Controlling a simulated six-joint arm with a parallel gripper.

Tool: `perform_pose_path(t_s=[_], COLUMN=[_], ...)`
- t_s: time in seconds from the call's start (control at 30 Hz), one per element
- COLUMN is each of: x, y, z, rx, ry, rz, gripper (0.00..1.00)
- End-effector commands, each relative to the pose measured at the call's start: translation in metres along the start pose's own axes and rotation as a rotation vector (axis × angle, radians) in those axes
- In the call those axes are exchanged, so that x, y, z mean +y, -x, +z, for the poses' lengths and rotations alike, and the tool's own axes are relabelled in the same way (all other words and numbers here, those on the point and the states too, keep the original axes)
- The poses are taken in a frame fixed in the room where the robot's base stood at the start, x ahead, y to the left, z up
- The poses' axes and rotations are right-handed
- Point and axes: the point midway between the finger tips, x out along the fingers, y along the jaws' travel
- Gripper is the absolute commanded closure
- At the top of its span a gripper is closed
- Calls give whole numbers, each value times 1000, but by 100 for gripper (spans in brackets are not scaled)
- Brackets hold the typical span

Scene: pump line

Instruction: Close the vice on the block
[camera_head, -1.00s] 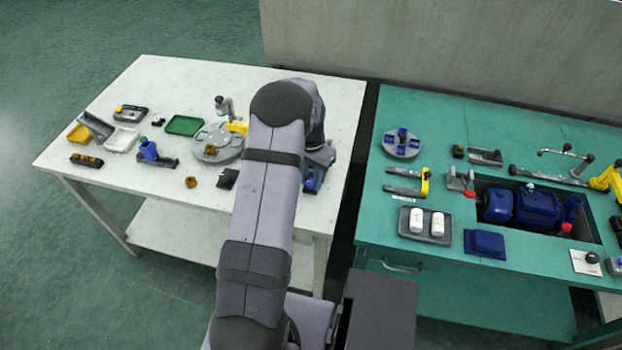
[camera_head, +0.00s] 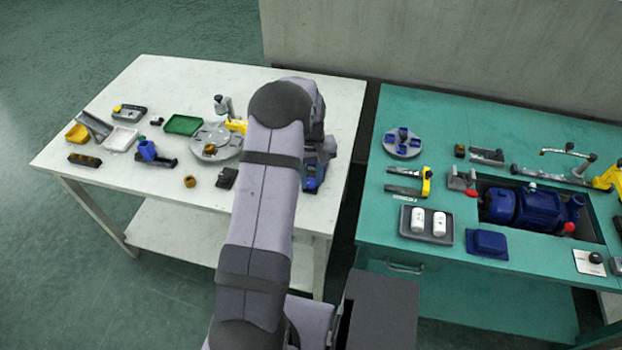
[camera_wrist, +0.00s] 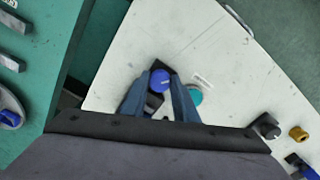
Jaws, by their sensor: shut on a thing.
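The vice (camera_head: 313,180) shows in the head view as a blue and dark body near the right edge of the white table, partly hidden by my arm. In the wrist view a round blue knob (camera_wrist: 159,78) on a dark part lies between the two fingers of my gripper (camera_wrist: 161,86). The gripper is shut on this knob, seen from above. A teal round piece (camera_wrist: 195,94) shows just right of the right finger. I cannot make out the block or the gap of the vice jaws.
The white table (camera_head: 190,75) carries a grey round fixture (camera_head: 215,153), a green tray (camera_head: 184,125) and small parts left of my arm. A green bench (camera_head: 385,240) with a blue pump (camera_head: 525,207) stands to the right across a gap. The white table is clear behind the vice.

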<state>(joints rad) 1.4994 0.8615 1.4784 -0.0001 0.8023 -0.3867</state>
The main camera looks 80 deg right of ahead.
Motion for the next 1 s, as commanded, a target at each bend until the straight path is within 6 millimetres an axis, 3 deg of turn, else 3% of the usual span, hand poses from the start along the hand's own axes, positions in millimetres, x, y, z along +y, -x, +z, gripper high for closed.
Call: perform_pose_path(t_s=[0.4, 0.97, 1.0], x=[0, 0, 0], y=[1, 1, 1], z=[-1, -1, -1], rx=[3, 3, 3], ry=[230, 268, 268], rz=[1, 2, 2], gripper=[96, 96, 71])
